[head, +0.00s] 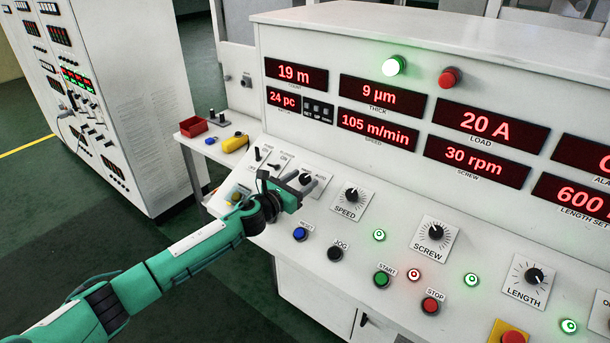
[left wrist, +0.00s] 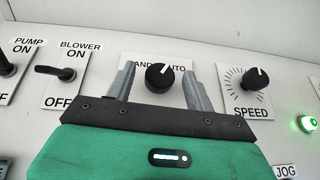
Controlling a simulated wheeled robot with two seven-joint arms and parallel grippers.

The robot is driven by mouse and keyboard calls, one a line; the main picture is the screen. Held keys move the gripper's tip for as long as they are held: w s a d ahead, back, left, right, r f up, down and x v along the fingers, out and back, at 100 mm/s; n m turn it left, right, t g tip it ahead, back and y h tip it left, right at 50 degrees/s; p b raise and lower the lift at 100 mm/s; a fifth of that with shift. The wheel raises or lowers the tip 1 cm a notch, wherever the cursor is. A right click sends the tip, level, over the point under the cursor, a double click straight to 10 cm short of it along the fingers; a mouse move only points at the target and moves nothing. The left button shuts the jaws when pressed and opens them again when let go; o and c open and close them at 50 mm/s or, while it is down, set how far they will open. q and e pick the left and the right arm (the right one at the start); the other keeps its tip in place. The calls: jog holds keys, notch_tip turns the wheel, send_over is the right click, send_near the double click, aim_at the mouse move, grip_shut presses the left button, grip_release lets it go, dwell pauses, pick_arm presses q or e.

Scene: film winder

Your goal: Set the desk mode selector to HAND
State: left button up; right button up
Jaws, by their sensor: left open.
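The mode selector is a black round knob (left wrist: 160,77) on a white plate marked HAND and AUTO, partly hidden by my gripper. Its white mark points up and to the right, towards the AUTO side. In the head view the knob (head: 306,178) shows just beyond my left gripper (head: 298,184). In the left wrist view my left gripper (left wrist: 158,85) is open, one grey finger on each side of the knob, with gaps visible. I cannot tell how far the fingertips are from the panel. My right gripper is not in view.
The SPEED knob (left wrist: 254,79) is close on the right. The BLOWER switch (left wrist: 64,71) and PUMP switch (left wrist: 6,67) are on the left. A blue RESET button (head: 300,234) and black JOG button (head: 335,253) sit below. Red displays (head: 382,97) line the upright panel.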

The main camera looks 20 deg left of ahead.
pick_arm(q)
jog(key=shift+x, duration=0.75)
jog(key=shift+w+d, duration=0.1)
jog(key=shift+w, duration=0.1)
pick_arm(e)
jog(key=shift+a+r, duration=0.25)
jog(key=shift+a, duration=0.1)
pick_arm(q)
jog(key=c, duration=1)
